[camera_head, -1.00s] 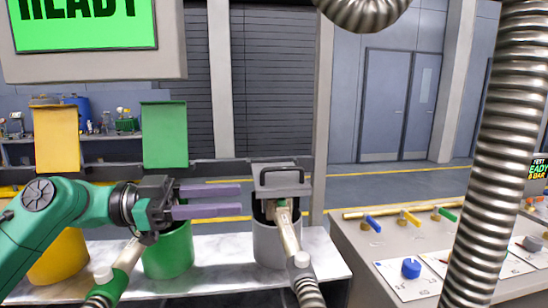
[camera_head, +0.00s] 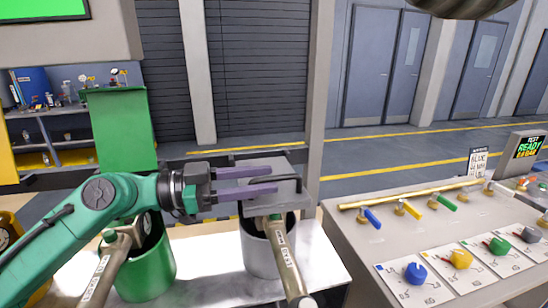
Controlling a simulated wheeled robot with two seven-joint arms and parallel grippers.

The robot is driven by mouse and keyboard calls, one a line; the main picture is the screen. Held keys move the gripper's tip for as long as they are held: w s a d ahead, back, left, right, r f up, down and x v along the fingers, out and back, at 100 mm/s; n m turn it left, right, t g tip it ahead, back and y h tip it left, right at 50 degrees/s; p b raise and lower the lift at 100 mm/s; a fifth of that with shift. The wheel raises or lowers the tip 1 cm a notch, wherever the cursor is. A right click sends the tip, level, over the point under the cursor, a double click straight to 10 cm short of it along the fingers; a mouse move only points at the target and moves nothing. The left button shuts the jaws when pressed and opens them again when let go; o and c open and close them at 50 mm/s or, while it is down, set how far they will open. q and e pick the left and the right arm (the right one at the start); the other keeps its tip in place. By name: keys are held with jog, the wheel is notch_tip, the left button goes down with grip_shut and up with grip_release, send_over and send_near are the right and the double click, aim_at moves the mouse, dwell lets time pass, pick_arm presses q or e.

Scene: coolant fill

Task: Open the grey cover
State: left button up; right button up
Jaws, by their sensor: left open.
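The grey cover (camera_head: 291,159) is a flat panel with a dark bar handle (camera_head: 298,183), at the grey pot (camera_head: 259,250) in the middle of the head view. My left gripper (camera_head: 277,179) reaches in from the left with its two purple fingers apart. The fingers overlap the cover in the picture, and their tips are at the handle. I cannot tell whether they touch it. The fingers hide part of the cover, and its exact tilt is unclear. A pipe nozzle (camera_head: 284,257) leans at the pot's mouth. My right gripper is not in view.
A green cover (camera_head: 122,130) stands upright behind a green pot (camera_head: 150,278), left of the grey one. A bench (camera_head: 350,262) on the right carries coloured valve levers and knobs. A second pipe (camera_head: 104,268) stands at the lower left, close to my left arm.

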aim_at(275, 178)
pick_arm(q)
jog(key=p+x, duration=0.1)
jog(key=x, duration=0.1)
jog(key=shift+w+d+r, duration=0.1)
jog(key=shift+d+r, duration=0.05)
jog(key=shift+d, duration=0.35)
jog(key=shift+a+f, duration=0.1)
jog(key=shift+f, duration=0.1)
grip_shut()
dwell(0.8)
